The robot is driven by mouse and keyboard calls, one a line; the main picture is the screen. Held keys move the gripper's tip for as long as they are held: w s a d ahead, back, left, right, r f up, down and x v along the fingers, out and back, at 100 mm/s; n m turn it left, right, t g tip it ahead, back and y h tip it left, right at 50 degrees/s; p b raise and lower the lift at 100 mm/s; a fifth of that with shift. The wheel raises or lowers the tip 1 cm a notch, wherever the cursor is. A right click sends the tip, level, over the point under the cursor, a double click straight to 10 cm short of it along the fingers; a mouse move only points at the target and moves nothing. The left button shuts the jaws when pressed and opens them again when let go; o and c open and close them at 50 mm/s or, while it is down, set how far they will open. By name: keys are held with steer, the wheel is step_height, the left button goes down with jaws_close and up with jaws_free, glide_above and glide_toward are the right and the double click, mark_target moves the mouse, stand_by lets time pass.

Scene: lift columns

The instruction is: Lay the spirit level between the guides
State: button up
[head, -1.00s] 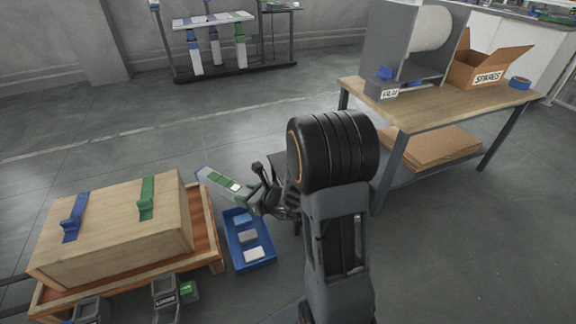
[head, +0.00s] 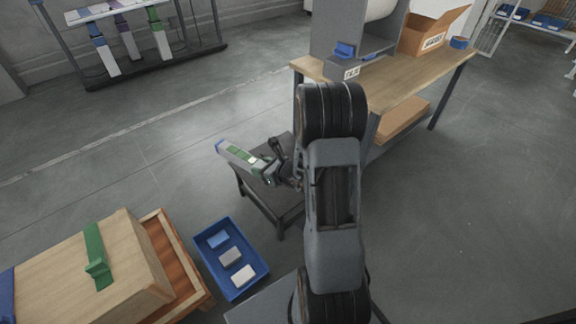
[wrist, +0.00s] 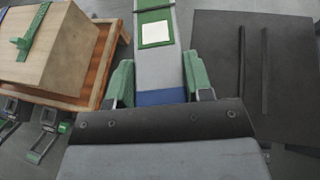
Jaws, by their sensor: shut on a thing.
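My gripper (head: 272,171) is shut on the spirit level (head: 238,154), a grey bar with green and blue parts and a pale label. In the wrist view the level (wrist: 155,60) runs straight out between the green finger pads of my gripper (wrist: 160,84). It is held in the air at the left side of a low dark table (head: 262,201). In the wrist view two thin dark parallel strips, the guides, a left one (wrist: 242,62) and a right one (wrist: 265,70), stand on the table top, right of the level. My arm hides part of the table in the head view.
A wooden crate (head: 80,275) on an orange-brown pallet (head: 172,255) stands at lower left. A blue tray (head: 213,262) with several blocks lies on the floor beside it. A workbench (head: 420,85) is behind at right. Open floor lies left of the low table.

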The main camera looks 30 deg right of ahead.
steer(key=s+d+f+m+t+h, duration=0.1)
steer(key=s+d+f+h, duration=0.1)
steer(key=d+f, duration=0.5)
steer(key=s+d+f+m+h, duration=0.15)
steer(key=d+f, duration=0.35)
steer(key=d, duration=0.5)
steer(key=w+d+f+b, duration=0.1)
steer(key=w+f+b, duration=0.1)
steer(key=w, duration=0.2)
steer(key=w+d+f+b, duration=0.1)
steer(key=w+f+b, duration=0.1)
steer(key=w+f, duration=0.1)
steer(key=w+d+f+b, duration=0.1)
steer(key=w+f+b, duration=0.1)
steer(key=w+f, duration=0.1)
steer(key=shift+w+d, duration=0.15)
steer(key=shift+w, duration=0.75)
steer(key=shift+w+d+f+b, duration=0.15)
steer(key=shift+w+f+b, duration=0.35)
steer(key=shift+f, duration=0.1)
steer(key=shift+f+b, duration=0.85)
steer(key=shift+f, duration=0.65)
steer(key=shift+f, duration=0.1)
